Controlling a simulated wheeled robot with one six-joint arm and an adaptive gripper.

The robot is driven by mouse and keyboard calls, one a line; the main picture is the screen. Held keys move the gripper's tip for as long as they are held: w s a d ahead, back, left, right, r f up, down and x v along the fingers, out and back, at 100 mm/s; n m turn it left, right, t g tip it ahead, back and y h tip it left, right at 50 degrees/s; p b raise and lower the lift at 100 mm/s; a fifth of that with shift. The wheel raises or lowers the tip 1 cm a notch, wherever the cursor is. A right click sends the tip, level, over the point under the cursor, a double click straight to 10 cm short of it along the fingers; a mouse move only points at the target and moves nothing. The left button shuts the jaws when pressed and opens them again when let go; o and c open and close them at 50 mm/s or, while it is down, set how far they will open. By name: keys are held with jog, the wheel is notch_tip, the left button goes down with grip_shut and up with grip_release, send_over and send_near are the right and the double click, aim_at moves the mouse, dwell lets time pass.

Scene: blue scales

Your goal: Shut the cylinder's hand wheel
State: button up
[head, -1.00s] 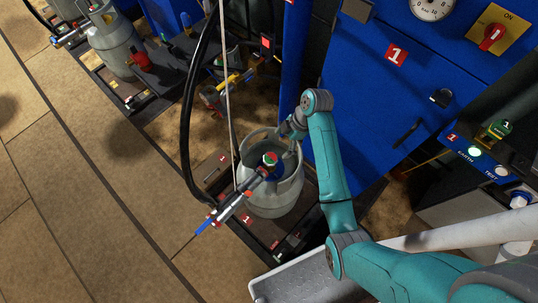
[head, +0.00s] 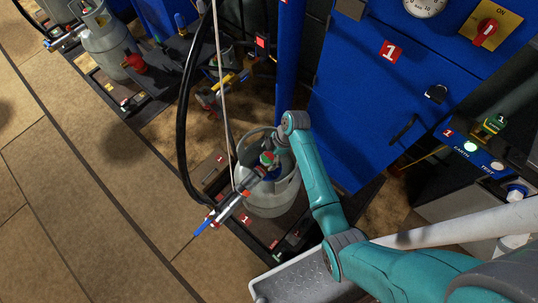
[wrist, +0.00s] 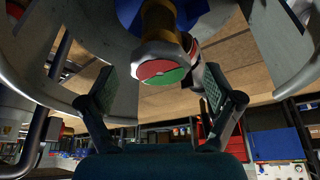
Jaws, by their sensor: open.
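The grey gas cylinder (head: 274,203) stands upright on a dark scale platform, with a collar around its top. Its hand wheel (head: 268,158) shows a red and green top inside the collar. In the wrist view the hand wheel (wrist: 163,68) has a pale rim and sits on a brass-coloured valve, just ahead of my fingers. My gripper (wrist: 160,84) is open, one finger to each side of the wheel in the picture, with no contact visible. In the head view my wrist is at the collar and the fingers are hidden.
A filling coupling (head: 232,204) with a blue lever joins the valve side, with a black hose (head: 184,130) at the left. The collar (wrist: 108,65) curves close around my fingers. A blue cabinet (head: 365,110) stands behind. Open floor lies left.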

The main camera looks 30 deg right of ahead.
jog(key=shift+c, duration=0.2)
jog(key=c, duration=1.1)
